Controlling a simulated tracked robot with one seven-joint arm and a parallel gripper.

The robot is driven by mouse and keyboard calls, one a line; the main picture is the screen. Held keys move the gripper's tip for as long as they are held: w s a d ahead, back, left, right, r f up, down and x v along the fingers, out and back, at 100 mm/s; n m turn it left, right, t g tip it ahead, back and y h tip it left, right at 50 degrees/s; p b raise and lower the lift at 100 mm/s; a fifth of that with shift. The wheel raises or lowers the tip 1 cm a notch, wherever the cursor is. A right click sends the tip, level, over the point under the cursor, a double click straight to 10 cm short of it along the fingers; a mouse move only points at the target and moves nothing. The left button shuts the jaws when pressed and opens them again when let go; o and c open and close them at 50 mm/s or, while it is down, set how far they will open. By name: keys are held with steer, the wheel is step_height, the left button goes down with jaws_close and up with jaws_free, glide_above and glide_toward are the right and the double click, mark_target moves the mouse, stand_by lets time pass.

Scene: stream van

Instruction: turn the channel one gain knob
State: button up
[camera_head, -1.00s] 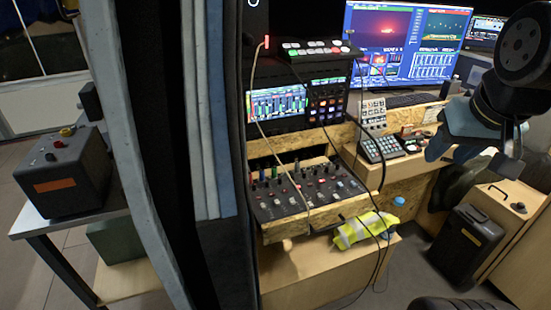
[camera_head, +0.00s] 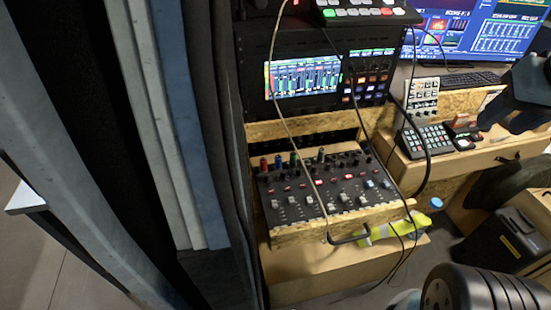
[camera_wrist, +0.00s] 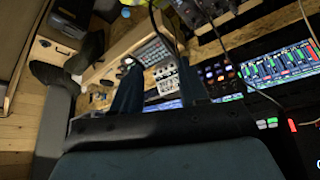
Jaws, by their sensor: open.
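The mixer (camera_head: 330,190) lies on a chipboard shelf in the middle of the head view. A row of small coloured knobs stands along its back edge. The leftmost is a red knob (camera_head: 263,163); its label is too small to read, so I cannot tell if it is the channel one gain. My gripper (camera_head: 502,122) is at the right edge of the head view, well right of the mixer and apart from it. In the wrist view, its two blue-grey fingers are apart with nothing between them (camera_wrist: 160,82). Part of the mixer (camera_wrist: 203,10) shows at the top there.
A cable (camera_head: 283,115) hangs across the mixer, and a black cable (camera_head: 425,160) loops at its right. A rack screen (camera_head: 303,77) stands behind it. A keypad (camera_head: 427,140) sits on the desk to the right.

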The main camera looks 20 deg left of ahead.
steer(key=w+a+f+m+g+y, duration=0.3)
steer(key=w+a, duration=0.5)
steer(key=a, duration=0.1)
steer(key=m+g, duration=0.5)
steer(key=m, duration=0.3)
glide_above(267, 174)
steer(key=w+d, duration=0.3)
steer(key=d, duration=0.2)
step_height(267, 174, down, 18)
steer(key=shift+y, duration=0.4)
steer(key=x, duration=1.4)
steer(key=shift+d+f, duration=0.1)
steer(key=shift+f, duration=0.15)
jaws_close()
